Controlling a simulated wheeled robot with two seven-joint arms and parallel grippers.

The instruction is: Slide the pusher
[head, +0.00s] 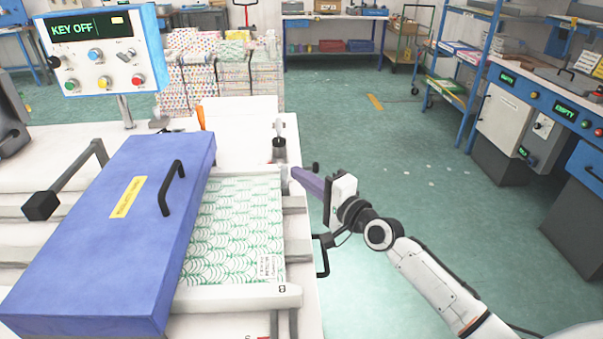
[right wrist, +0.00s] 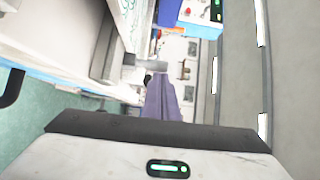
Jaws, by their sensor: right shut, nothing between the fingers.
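My right gripper (head: 308,181) has purple fingers pressed together, empty, at the right end of the machine bed. Its tips are close to the upper right corner of a stack of green-patterned sheets (head: 235,228); I cannot tell whether they touch anything. The shut fingers also show in the right wrist view (right wrist: 160,98), pointing toward the machine. No part is clearly identifiable as the pusher. A black side handle (head: 323,256) and a pale front rail (head: 240,297) lie near the stack. My left gripper is not in view.
A blue cover with a black handle (head: 120,240) lies left of the sheets. A lever with a black base (head: 279,150) stands behind them. A control box reading KEY OFF (head: 100,50) stands at upper left. Green floor (head: 400,150) is open to the right.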

